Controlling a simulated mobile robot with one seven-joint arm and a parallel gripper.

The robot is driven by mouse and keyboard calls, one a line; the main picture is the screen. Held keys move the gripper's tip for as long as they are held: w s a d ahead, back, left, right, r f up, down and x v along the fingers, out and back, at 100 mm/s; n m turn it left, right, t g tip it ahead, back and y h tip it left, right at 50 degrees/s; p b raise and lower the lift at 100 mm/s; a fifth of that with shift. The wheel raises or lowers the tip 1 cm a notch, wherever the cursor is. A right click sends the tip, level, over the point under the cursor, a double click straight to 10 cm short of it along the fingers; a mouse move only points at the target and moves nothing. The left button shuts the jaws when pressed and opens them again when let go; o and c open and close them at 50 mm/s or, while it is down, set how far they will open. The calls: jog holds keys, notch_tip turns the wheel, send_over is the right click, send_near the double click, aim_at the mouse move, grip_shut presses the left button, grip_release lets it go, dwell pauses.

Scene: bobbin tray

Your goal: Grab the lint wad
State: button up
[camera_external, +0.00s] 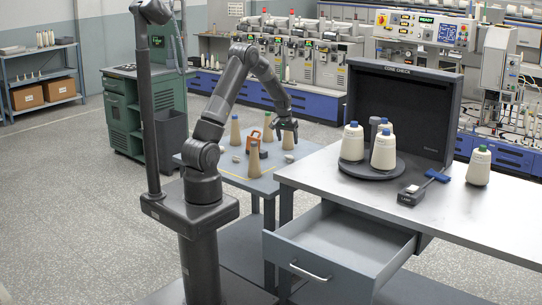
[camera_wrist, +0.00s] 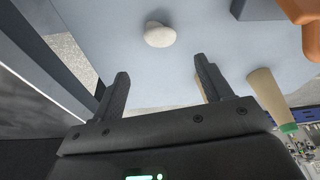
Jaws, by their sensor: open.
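The lint wad (camera_wrist: 160,35) is a small whitish, rounded lump on the pale blue table top. In the wrist view it lies beyond my fingertips, roughly centred between them and apart from both. A small pale lump below my gripper in the external view (camera_external: 289,158) looks like the same wad. My gripper (camera_wrist: 161,70) is open and empty, its two dark fingers spread wide. In the external view my gripper (camera_external: 287,129) is above the back right part of the small blue table (camera_external: 268,185).
An orange object (camera_wrist: 298,12) and a tan cone with a green end (camera_wrist: 268,92) are to the right in the wrist view. Several cones, including one in front (camera_external: 254,162), stand on the table. The grey workbench (camera_external: 330,178) with an open drawer (camera_external: 335,250) is at right.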

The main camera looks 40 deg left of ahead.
send_over(289, 156)
jog(key=f, duration=0.5)
jog(key=shift+s, duration=0.25)
jog(key=x, duration=0.4)
jog(key=shift+s+f, duration=0.2)
jog(key=shift+s, duration=0.1)
jog(key=shift+w+f, duration=0.2)
jog(key=shift+f, duration=0.45)
jog(key=c, duration=1)
jog(key=shift+c, duration=0.2)
jog(key=shift+r, duration=0.15)
